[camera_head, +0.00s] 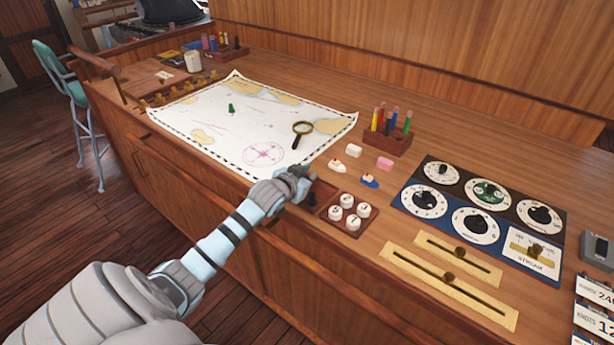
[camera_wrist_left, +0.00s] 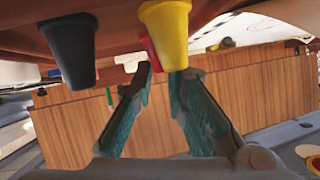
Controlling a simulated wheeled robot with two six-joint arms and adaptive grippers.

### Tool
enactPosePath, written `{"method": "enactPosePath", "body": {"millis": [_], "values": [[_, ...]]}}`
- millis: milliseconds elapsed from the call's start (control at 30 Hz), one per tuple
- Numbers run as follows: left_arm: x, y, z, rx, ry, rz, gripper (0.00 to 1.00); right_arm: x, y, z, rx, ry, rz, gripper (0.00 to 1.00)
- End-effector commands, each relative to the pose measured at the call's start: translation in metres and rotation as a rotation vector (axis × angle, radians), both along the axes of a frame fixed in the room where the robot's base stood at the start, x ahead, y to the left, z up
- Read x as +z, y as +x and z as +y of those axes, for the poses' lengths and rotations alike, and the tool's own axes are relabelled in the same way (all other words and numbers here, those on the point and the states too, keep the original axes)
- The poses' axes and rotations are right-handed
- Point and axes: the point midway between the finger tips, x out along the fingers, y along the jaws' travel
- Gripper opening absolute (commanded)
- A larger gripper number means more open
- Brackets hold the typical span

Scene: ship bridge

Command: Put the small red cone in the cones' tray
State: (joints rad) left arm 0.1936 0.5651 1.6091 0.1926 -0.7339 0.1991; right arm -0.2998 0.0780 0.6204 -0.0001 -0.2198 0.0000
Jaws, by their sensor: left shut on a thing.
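My left gripper (camera_head: 300,174) is at the front edge of the console, over the left end of the cones' tray (camera_head: 325,188). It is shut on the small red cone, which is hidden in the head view. In the left wrist view, which appears upside down, a sliver of the red cone (camera_wrist_left: 149,52) shows between the fingertips of my left gripper (camera_wrist_left: 160,76), largely behind a yellow cone (camera_wrist_left: 166,30). A black cone (camera_wrist_left: 70,52) stands to the left there; a dark cone (camera_head: 311,199) also shows just below the gripper in the head view.
A box of round white pieces (camera_head: 374,213) is just right of the gripper. Small model boats (camera_head: 370,181), a magnifying glass (camera_head: 302,128) on the chart (camera_head: 215,130), and a pen rack (camera_head: 388,143) lie behind. Dial panels (camera_head: 480,207) and brass sliders (camera_head: 450,285) are to the right.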

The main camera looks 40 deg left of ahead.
Motion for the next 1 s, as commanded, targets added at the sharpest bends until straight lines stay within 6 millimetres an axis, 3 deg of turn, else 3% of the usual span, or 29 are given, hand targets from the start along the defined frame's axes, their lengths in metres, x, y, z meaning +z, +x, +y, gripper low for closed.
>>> {"method": "enactPosePath", "body": {"millis": [167,200,300,667,833,1000], "values": [[-0.001,0.000,0.000,0.000,0.000,0.001,0.00,0.000,0.000,0.000,0.000,0.000,0.000,0.40],[-0.001,0.000,0.000,0.000,0.000,0.000,0.19,0.000,0.000,0.000,0.000,0.000,0.000,0.40],[-0.001,0.000,0.000,0.000,0.000,0.000,0.33,0.000,0.000,-0.001,0.000,-0.001,0.000,0.40],[0.003,-0.002,0.000,-0.001,0.002,0.000,0.33,0.002,0.000,-0.002,0.001,-0.003,0.001,0.40],[0.016,-0.026,-0.007,-0.003,0.003,0.001,0.33,0.010,0.000,-0.002,0.001,-0.003,0.001,0.40],[0.035,-0.061,-0.016,-0.004,0.005,0.003,0.33,0.019,0.000,-0.002,0.001,-0.003,0.001,0.40]]}}
